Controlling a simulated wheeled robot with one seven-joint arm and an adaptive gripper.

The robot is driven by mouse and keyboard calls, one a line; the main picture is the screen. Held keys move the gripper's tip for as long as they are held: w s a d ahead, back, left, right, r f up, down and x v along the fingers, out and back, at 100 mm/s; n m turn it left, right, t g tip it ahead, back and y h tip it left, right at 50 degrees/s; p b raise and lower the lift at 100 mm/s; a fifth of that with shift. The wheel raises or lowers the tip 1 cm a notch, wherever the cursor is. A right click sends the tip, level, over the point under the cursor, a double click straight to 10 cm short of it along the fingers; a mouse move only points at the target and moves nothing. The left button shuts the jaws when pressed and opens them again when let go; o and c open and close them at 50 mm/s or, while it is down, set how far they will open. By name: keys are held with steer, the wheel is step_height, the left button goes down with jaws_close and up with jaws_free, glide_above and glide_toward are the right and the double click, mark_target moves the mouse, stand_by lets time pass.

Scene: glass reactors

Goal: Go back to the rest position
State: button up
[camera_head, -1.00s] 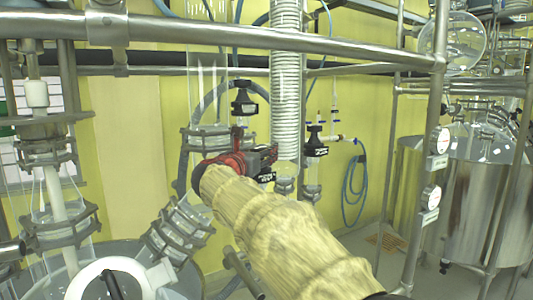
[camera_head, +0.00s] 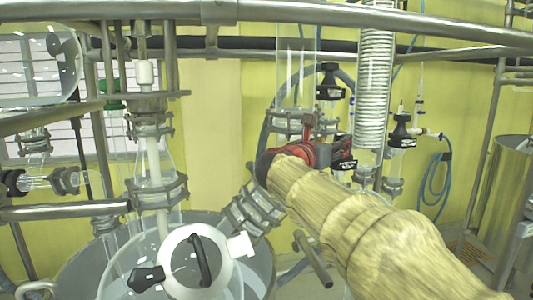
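My arm comes in from the lower right of the head view, wrapped in a yellowish cloth cover. My gripper (camera_head: 335,158), red and black, is at its far end, right of centre. It is in front of the glass pipework, close to a clamped glass joint and the coiled condenser (camera_head: 373,90). The fingertips are small and partly hidden by the arm, so I cannot tell whether they are open or touch anything.
A large glass reactor vessel (camera_head: 75,268) with a white lid (camera_head: 195,262) stands at lower left. Metal rails (camera_head: 270,12) cross above the arm. A steel tank (camera_head: 505,190) stands at right. A blue hose (camera_head: 435,185) hangs on the yellow wall.

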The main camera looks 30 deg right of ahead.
steer(key=s+a+f+m+y, duration=0.4)
steer(key=s+a+f+m, duration=0.2)
steer(key=f, duration=0.4)
steer(key=s+a+f+m+g+y, duration=0.1)
steer(key=s+a+f+m+y, duration=0.3)
steer(key=s+a+f+m, duration=0.2)
steer(key=s+a+f+m+g+y, duration=0.1)
steer(key=s+a+f+m+y, duration=0.3)
steer(key=s+a+f, duration=0.5)
step_height(320, 180, down, 5)
steer(key=shift+m, duration=1.1)
steer(key=shift+o, duration=0.8)
steer(key=s+a+f+m+y, duration=0.3)
steer(key=s+a+f+m, duration=0.2)
steer(key=a, duration=0.4)
steer(key=shift+s+f+g+y, duration=0.4)
steer(key=shift+s+f, duration=0.05)
steer(key=shift+f, duration=0.15)
